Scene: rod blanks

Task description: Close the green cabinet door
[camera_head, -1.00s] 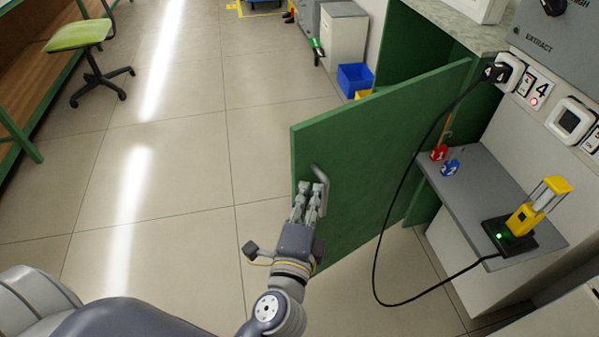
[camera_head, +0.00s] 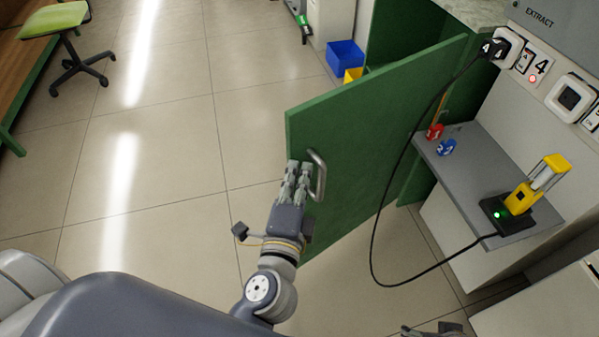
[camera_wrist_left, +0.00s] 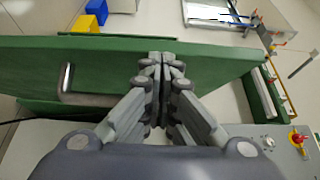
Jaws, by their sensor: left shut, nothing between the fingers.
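The green cabinet door (camera_head: 375,140) stands open, swung out from the green cabinet (camera_head: 395,35). Its metal bar handle (camera_head: 318,176) is near the free edge; in the left wrist view the handle (camera_wrist_left: 67,82) is left of the fingers. My left gripper (camera_head: 298,168) is shut and empty, between the handle and the free edge. In the left wrist view its fingertips (camera_wrist_left: 164,62) overlap the door panel (camera_wrist_left: 110,58); whether they touch it is unclear. Part of my right gripper (camera_head: 437,330) shows at the bottom edge; its fingers are mostly cut off.
A grey shelf (camera_head: 475,185) right of the door carries red and blue tags and a yellow device (camera_head: 530,190). A black cable (camera_head: 375,235) hangs in front of the door. Blue (camera_head: 345,57) and yellow bins stand behind it.

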